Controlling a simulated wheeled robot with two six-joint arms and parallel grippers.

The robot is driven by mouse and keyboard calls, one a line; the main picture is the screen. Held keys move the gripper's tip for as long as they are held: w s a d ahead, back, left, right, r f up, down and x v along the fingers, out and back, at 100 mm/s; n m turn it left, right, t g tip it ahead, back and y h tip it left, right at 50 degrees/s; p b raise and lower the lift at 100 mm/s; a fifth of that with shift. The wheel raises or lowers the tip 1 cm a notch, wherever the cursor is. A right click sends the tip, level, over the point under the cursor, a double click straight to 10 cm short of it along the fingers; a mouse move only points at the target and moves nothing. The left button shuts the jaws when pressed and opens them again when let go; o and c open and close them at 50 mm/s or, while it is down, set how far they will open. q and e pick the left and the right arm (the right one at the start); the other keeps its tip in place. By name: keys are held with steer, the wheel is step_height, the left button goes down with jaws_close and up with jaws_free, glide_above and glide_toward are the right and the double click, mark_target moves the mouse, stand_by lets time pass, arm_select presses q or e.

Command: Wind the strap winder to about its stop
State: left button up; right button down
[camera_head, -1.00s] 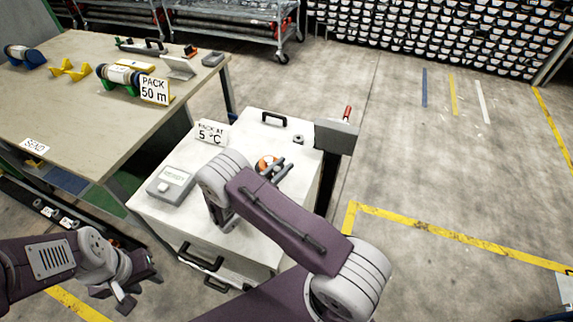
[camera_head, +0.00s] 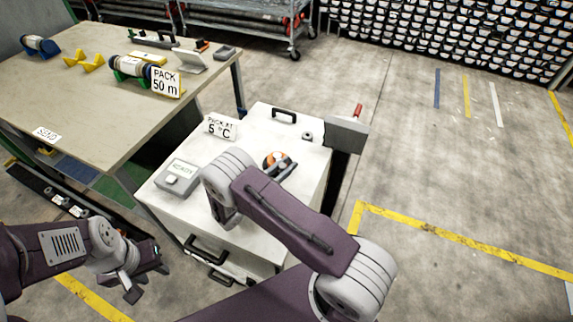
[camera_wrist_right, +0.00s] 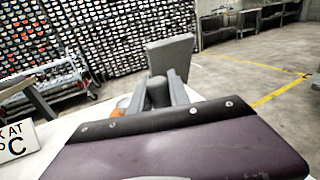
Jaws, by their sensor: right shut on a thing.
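A round orange and white device, which looks like the strap winder (camera_head: 275,158), sits on top of the white cabinet (camera_head: 265,115). My right gripper (camera_head: 287,171) is at its near right side, partly hidden by my right arm. In the right wrist view its two fingers are shut on a dark grey upright knob (camera_wrist_right: 158,92), apparently the winder's crank grip. A bit of the orange part (camera_wrist_right: 118,112) shows just left of the fingers. The winder's lower part is hidden. My left gripper (camera_head: 147,282) is open and empty, low at the left, in front of the cabinet.
A grey plate (camera_head: 345,133) juts out at the right. A workbench (camera_head: 75,105) stands left; the right floor is clear.

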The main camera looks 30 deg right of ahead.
steer(key=shift+s+d+f, duration=0.1)
steer(key=shift+s+f, duration=0.05)
steer(key=shift+s, duration=0.15)
stand_by(0.4)
steer(key=c, duration=1.5)
jaws_free()
steer(key=shift+o, duration=1.3)
steer(key=shift+s, duration=0.2)
steer(key=shift+s+r, duration=0.2)
steer(key=shift+r, duration=0.15)
steer(key=shift+w, duration=0.15)
steer(key=shift+w+r, duration=0.1)
arm_select(q)
steer(key=shift+s+r+p, duration=0.15)
steer(key=shift+r+p, duration=0.35)
steer(key=shift+s+r+p, duration=0.15)
steer(key=shift+r+p, duration=0.3)
steer(key=shift+r, duration=0.05)
arm_select(e)
steer(key=s+d+r, duration=0.5)
steer(key=s+r, duration=0.5)
steer(key=shift+s+d+r, duration=0.25)
steer(key=shift+d+r, duration=0.05)
steer(key=shift+r, duration=0.05)
